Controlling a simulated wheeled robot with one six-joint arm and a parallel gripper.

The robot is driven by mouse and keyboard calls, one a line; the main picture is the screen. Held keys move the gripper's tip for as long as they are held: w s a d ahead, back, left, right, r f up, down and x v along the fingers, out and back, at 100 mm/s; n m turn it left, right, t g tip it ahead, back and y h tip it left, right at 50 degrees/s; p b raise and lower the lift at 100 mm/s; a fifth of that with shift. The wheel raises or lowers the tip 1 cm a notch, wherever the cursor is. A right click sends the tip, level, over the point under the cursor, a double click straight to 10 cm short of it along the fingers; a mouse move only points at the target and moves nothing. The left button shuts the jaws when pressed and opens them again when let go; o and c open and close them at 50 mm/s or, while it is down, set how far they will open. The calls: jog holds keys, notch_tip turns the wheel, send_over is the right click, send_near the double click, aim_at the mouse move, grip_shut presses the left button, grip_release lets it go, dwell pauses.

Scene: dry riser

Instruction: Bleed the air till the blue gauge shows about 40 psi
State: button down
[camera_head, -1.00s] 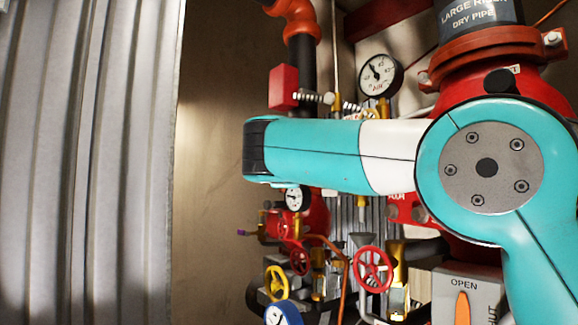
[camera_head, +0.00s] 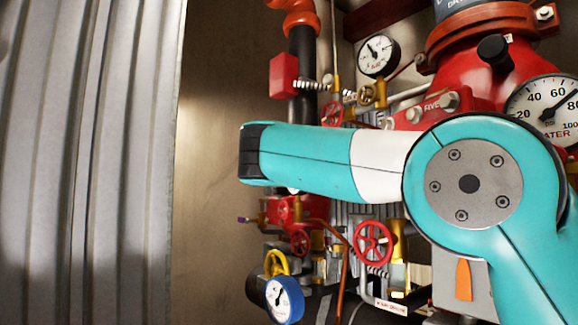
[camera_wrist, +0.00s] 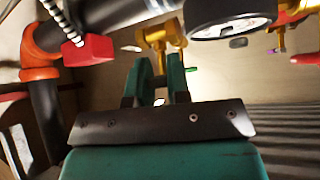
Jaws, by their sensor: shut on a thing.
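The blue-rimmed gauge (camera_head: 284,300) is low in the head view, partly cut off by the bottom edge. Its needle points roughly upward, but its numbers are too small to read. In the wrist view my gripper (camera_wrist: 160,72) has its two green fingers on either side of the lower part of a brass fitting (camera_wrist: 160,36). The fingers are shut on it; the exact part held is hard to make out. In the head view my arm hides the gripper.
A black-rimmed AIR gauge (camera_head: 379,55) and a large WATER gauge (camera_head: 545,108) stand above. A red handwheel (camera_head: 373,243), a yellow handwheel (camera_head: 277,263) and copper tubing (camera_head: 342,270) crowd below my arm. A corrugated metal panel (camera_head: 90,160) fills the left.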

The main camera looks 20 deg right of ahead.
jog(key=shift+w+f+m+t+h+b, duration=0.1)
jog(key=shift+f+m+t+h+b, duration=0.25)
jog(key=shift+m+b, duration=0.3)
jog(key=shift+w+f+m+t+h+b, duration=0.1)
jog(key=shift+f+m+t+h+b, duration=0.2)
jog(key=shift+m+b, duration=0.3)
jog(key=shift+a+r+h, duration=0.1)
jog(key=shift+r+h, duration=0.1)
jog(key=shift+h, duration=0.15)
jog(key=c, duration=1.1)
grip_release()
jog(key=shift+s, duration=0.1)
jog(key=b+v, duration=0.9)
jog(key=v, duration=0.8)
jog(key=shift+s+a, duration=0.1)
jog(key=shift+s, duration=0.05)
